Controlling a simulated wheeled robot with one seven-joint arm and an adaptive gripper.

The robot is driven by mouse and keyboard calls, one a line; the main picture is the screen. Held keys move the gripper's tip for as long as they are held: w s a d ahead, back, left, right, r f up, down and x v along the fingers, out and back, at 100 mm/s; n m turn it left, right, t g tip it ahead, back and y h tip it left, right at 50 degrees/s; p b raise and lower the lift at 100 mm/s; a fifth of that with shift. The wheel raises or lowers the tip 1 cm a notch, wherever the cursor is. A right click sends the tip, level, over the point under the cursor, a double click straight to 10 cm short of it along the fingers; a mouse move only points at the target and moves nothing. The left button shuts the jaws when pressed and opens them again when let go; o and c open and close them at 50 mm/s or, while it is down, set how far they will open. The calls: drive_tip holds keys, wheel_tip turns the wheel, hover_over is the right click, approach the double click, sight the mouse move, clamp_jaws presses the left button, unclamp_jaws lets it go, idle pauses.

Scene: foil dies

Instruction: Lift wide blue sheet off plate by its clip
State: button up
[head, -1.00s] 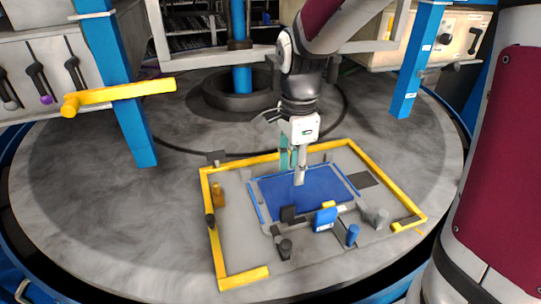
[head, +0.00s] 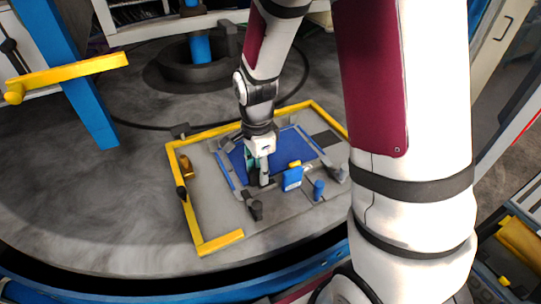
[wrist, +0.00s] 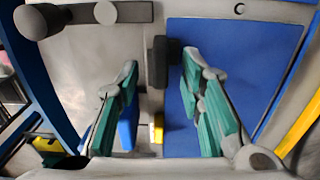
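The wide blue sheet (head: 297,143) lies flat on the grey plate (head: 222,215) inside a yellow frame. It fills much of the right of the wrist view (wrist: 222,45). A dark grey block, which looks like its clip (wrist: 167,62), sits at the sheet's edge. My gripper (head: 263,183) is over the sheet's near edge and mostly hides the clip in the head view. In the wrist view, my gripper's teal fingers (wrist: 160,62) are open, one on each side of the clip, with gaps between. I cannot tell how far above it the fingertips are.
A blue block (head: 292,179) and a blue peg (head: 318,189) stand near the sheet's near edge. A dark post (head: 256,209) stands just in front of my gripper. The yellow frame (head: 196,222) borders the plate. The round grey table is clear at left.

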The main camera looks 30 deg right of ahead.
drive_tip(key=shift+f, duration=0.35)
drive_tip(key=shift+c, duration=0.2)
clamp_jaws()
drive_tip(key=shift+r, duration=0.1)
